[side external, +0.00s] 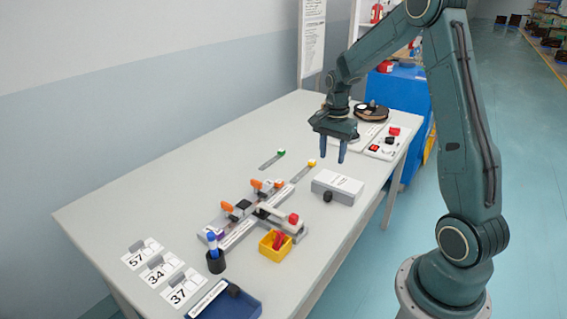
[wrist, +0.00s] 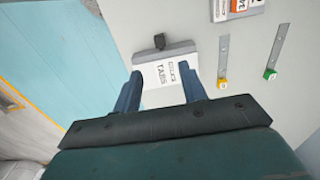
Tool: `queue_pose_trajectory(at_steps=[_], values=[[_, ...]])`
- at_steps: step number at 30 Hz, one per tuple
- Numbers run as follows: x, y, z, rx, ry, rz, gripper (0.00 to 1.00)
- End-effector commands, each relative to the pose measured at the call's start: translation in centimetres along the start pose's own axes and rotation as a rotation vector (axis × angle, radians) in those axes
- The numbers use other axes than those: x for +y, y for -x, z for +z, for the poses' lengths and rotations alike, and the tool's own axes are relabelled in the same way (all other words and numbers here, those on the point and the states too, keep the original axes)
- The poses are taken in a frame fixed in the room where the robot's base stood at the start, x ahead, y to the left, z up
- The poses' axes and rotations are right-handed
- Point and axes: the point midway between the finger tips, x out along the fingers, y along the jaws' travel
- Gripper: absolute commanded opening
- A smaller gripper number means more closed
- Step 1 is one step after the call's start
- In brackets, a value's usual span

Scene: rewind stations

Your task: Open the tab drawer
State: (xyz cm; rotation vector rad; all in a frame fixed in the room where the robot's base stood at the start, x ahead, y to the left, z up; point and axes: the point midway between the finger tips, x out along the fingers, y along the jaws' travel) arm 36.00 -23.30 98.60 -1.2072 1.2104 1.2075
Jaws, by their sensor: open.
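The tab drawer is a white box (side external: 337,187) with a dark knob (side external: 327,196) on its front, standing on the table near its right edge in the side view. In the wrist view the box (wrist: 165,73) has a label that includes "TABS", and its knob (wrist: 159,41) sticks out on the far side. The drawer looks shut. My gripper (side external: 332,156) is open and empty, fingers pointing down, above the table and behind the box. In the wrist view its two fingers (wrist: 161,92) lie on either side of the box's near part in the picture; they appear to be above it.
A yellow bin (side external: 264,246) with red items and a rail fixture (side external: 236,231) stand in front of the box. Two strips with a green block (side external: 281,152) and a yellow block (side external: 311,162) lie to its left. A round dark device (side external: 371,112) stands behind.

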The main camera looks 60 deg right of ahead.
Motion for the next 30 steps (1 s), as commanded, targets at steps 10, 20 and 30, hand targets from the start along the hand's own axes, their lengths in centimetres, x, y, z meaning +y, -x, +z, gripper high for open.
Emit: queue_pose_trajectory(at_steps=[10,20,30], values=[[0.1,-1.7,0.1,-0.001,0.002,0.002,0.42],[0.1,-6.2,0.1,-0.002,0.003,0.004,0.42],[0.1,-11.2,0.1,-0.001,0.004,0.002,0.42]])
